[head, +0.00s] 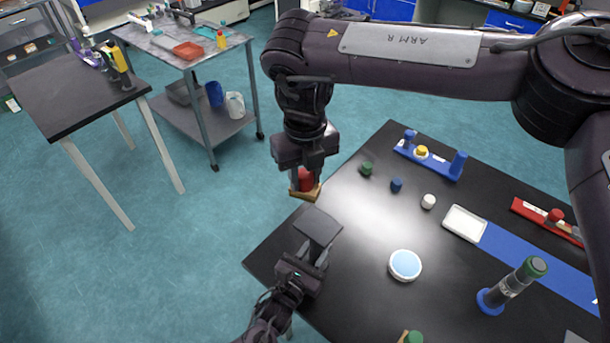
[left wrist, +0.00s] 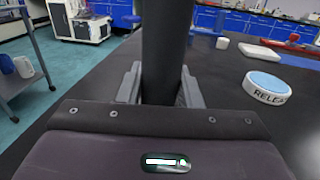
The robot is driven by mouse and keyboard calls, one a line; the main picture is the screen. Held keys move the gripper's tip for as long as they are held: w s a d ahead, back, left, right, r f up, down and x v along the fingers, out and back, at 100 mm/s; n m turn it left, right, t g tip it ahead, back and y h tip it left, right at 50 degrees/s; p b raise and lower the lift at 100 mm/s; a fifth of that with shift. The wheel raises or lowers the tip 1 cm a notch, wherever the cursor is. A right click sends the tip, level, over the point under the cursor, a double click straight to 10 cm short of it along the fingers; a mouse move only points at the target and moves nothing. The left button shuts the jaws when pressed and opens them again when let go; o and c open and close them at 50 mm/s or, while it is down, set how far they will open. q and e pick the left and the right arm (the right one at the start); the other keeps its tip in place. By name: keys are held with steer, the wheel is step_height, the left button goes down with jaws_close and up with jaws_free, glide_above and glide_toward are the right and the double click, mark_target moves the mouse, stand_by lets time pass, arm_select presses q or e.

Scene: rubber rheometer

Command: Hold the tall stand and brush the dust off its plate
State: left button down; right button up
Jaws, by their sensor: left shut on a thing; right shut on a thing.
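The tall stand has a dark grey square plate (head: 318,225) on top, near the table's left corner in the head view. Its dark post (left wrist: 167,50) rises between my left fingers in the left wrist view. My left gripper (head: 303,268) is shut on the post, below the plate. My right gripper (head: 306,170) is shut on a brush (head: 305,193) with a red handle and a tan lower part. The brush hangs just above and beyond the plate's far edge in the head view; I cannot tell whether they touch. I cannot make out dust on the plate.
The black table (head: 350,215) holds a round white-and-blue button (head: 405,265), a white tray (head: 464,223), a blue rack (head: 430,157), a red rack (head: 545,218), a green-topped cylinder (head: 512,283) and several small coloured caps. The table's left edge lies close to the stand.

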arm_select(q)
steer(key=c, duration=0.9)
jaws_free()
steer(key=shift+c, duration=0.2)
